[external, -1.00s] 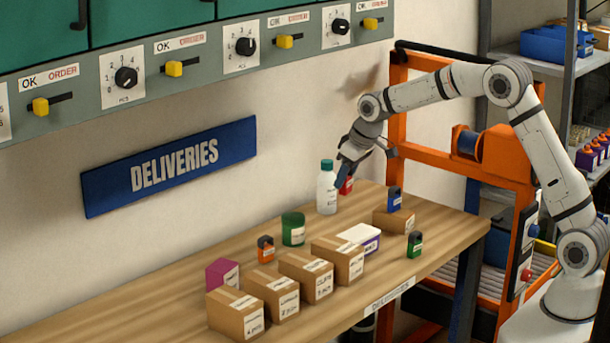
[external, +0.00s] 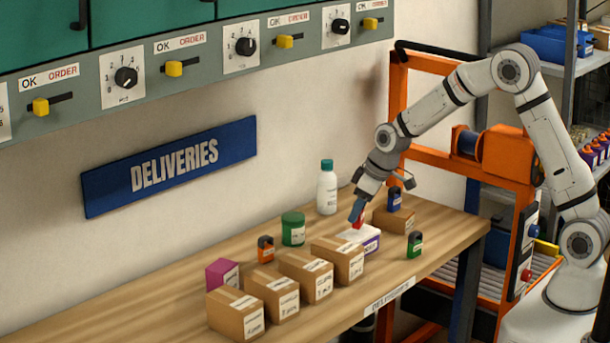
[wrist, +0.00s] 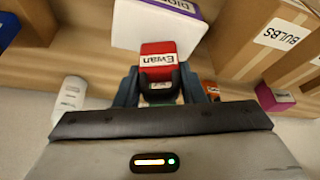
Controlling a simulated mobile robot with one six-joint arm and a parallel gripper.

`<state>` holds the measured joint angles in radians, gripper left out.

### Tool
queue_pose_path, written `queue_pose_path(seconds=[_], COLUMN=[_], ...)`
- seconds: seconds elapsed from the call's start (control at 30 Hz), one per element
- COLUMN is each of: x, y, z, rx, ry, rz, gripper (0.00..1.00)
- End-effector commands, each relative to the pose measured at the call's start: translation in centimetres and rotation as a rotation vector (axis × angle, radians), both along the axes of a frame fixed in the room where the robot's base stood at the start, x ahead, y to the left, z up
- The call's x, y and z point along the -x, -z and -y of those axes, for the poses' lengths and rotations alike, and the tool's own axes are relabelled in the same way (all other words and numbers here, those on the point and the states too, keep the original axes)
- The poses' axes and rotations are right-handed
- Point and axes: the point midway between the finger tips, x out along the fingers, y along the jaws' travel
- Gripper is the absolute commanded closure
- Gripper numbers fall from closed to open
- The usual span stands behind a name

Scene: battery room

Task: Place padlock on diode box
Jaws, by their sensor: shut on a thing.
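The red padlock (external: 359,223), with a label reading "Ewan" in the wrist view (wrist: 158,56), is held between the fingers of my gripper (external: 357,212). My gripper also shows in the wrist view (wrist: 158,88), shut on the padlock's dark lower end there. The diode box (external: 371,243) is white with a purple label and stands on the bench. Its side with the label shows in the wrist view (wrist: 150,30), right by the padlock. The padlock is over the box's lid in the external view; I cannot tell whether they touch.
A cardboard box (external: 340,262) stands close left of the diode box, in a row of several. Another cardboard box (external: 392,221) with a blue padlock (external: 394,198) stands behind right. A green padlock (external: 415,244), white bottle (external: 327,190) and green jar (external: 293,230) stand nearby.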

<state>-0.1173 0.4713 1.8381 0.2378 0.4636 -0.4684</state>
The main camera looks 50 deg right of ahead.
Motion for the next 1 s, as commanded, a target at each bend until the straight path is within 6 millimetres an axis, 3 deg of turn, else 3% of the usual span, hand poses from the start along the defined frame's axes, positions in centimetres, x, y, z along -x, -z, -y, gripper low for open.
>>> queue_pose_path(seconds=[0.1, 0.47, 0.5, 0.73, 1.0], x=[0.0, 0.0, 0.0, 0.0, 0.0], y=[1.3, 1.9, 1.7, 1.7, 1.5], z=[0.0, 0.0, 0.0, 0.0, 0.0], rx=[0.001, 0.001, 0.001, 0.001, 0.0], ry=[-0.001, -0.001, -0.001, -0.001, -0.001], rz=[-0.002, 0.001, 0.001, 0.001, 0.0], gripper=[0.89, 0.89, 0.61, 0.42, 0.42])
